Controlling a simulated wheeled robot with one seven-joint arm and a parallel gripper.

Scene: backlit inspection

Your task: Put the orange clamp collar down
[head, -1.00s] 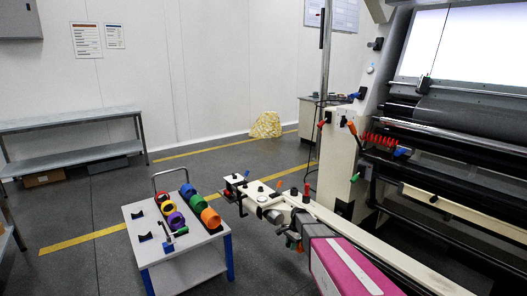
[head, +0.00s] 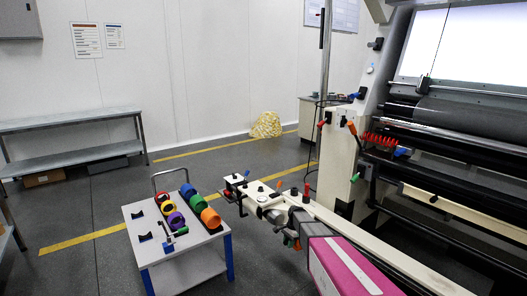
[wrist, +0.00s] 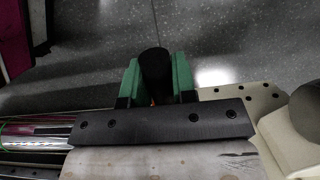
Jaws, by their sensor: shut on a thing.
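My gripper (wrist: 154,82) has two green fingers, closed from both sides on a dark upright cylindrical part in the wrist view. A small spot of orange (wrist: 152,101) shows low between the fingers, the only visible bit of the orange clamp collar there. In the head view, small orange and green parts show at my gripper (head: 291,239), beside the beige beam. The collar is mostly hidden, and its exact shape is not clear. Grey speckled floor lies beyond the fingers in the wrist view.
A white cart (head: 187,246) with several coloured rings and a blue-and-green tool stands left. A long beige beam (head: 345,228) runs to the machine on the right. A pink box (head: 345,267) is at the lower middle. Open floor lies between cart and back wall.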

